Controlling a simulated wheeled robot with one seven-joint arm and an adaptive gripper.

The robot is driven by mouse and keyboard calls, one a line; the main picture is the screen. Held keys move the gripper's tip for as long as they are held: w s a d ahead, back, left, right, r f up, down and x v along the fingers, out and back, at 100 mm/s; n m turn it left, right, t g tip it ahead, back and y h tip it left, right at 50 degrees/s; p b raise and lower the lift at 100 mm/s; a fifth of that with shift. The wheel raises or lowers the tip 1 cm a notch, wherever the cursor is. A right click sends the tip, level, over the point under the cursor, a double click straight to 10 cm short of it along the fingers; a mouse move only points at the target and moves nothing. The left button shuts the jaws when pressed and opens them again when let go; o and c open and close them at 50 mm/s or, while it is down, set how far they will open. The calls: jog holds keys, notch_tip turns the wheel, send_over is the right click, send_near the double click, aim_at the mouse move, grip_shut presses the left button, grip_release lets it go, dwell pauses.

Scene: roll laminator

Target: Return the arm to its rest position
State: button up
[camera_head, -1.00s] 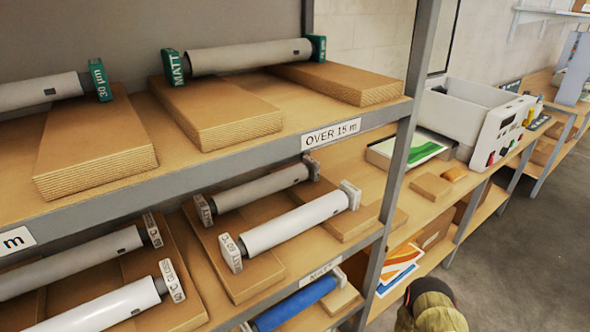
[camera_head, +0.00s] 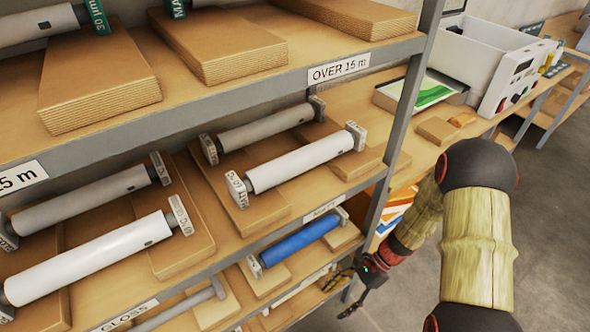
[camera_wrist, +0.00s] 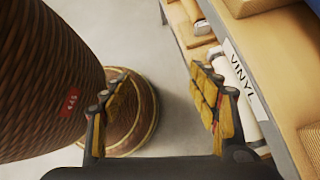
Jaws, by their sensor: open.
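My gripper (camera_head: 362,284) is at the lower middle of the head view, low in front of the shelf rack, beside its right upright. My arm bends down to it from the right. In the wrist view my gripper (camera_wrist: 160,112) shows two spread fingers with yellowish pads. Nothing is between them but bare floor and part of my own body at the left. The shelf edge with the VINYL label (camera_wrist: 240,72) is close to the right finger; I cannot tell whether they touch.
The shelf rack (camera_head: 395,130) holds rolls on cardboard cradles, including a white roll (camera_head: 300,163) and a blue roll (camera_head: 300,241). A bench with a white machine (camera_head: 490,55) stands at the back right. Open grey floor (camera_head: 555,220) lies to the right.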

jog(key=s+d+r+n+t+h, duration=0.2)
jog(key=r+n, duration=0.3)
jog(key=r, duration=0.8)
jog(key=s+d+r+n+t+h+p, duration=0.1)
jog(key=s+d+r+n+t+h, duration=0.1)
jog(key=r, duration=1.2)
jog(key=s+d+r+n+t+h+p, duration=0.1)
jog(key=s+r+n+t+h, duration=0.3)
jog(key=r, duration=0.9)
jog(key=d+n+t, duration=0.1)
jog(key=n, duration=0.2)
jog(key=shift+s+r+n+t, duration=0.15)
jog(key=shift+r+n+t, duration=0.15)
jog(key=shift+r, duration=0.05)
